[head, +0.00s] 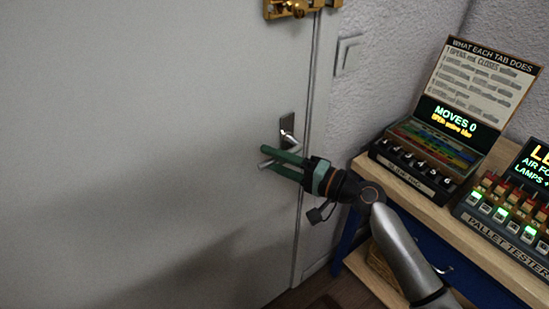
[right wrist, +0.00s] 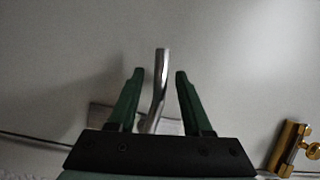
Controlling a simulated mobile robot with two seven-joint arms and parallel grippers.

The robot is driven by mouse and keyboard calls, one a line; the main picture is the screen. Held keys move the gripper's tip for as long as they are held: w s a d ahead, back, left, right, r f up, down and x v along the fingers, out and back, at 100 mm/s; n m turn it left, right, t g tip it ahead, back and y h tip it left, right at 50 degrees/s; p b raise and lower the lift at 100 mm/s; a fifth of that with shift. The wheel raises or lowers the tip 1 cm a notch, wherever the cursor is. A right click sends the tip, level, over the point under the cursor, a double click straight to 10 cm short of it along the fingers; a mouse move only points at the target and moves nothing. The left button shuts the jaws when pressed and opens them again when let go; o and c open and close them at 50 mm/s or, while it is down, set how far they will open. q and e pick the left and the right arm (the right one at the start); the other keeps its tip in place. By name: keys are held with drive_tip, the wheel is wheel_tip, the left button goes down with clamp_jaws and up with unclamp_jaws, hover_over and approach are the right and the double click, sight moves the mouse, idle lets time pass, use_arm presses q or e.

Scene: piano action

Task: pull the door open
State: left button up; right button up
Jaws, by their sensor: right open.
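The door (head: 150,130) is a large pale grey panel that fills the left of the head view, and it looks shut against its frame. Its silver lever handle (head: 290,140) sits on a dark plate near the door's right edge. My right gripper (head: 266,157) is at the handle with its green fingers open. In the right wrist view the handle (right wrist: 160,80) stands between the two open fingers (right wrist: 158,73), with a gap on each side. Part of the handle is hidden behind the fingers in the head view. My left gripper is not in view.
A brass latch (head: 290,8) is at the top of the door edge; brass also shows in the right wrist view (right wrist: 288,148). A light switch (head: 348,54) is on the wall. A wooden table (head: 405,190) with a puzzle box (head: 415,165) and a tester panel (head: 505,215) stands right, close to my arm.

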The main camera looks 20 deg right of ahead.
drive_tip(key=shift+c, duration=0.2)
clamp_jaws()
idle(1.1)
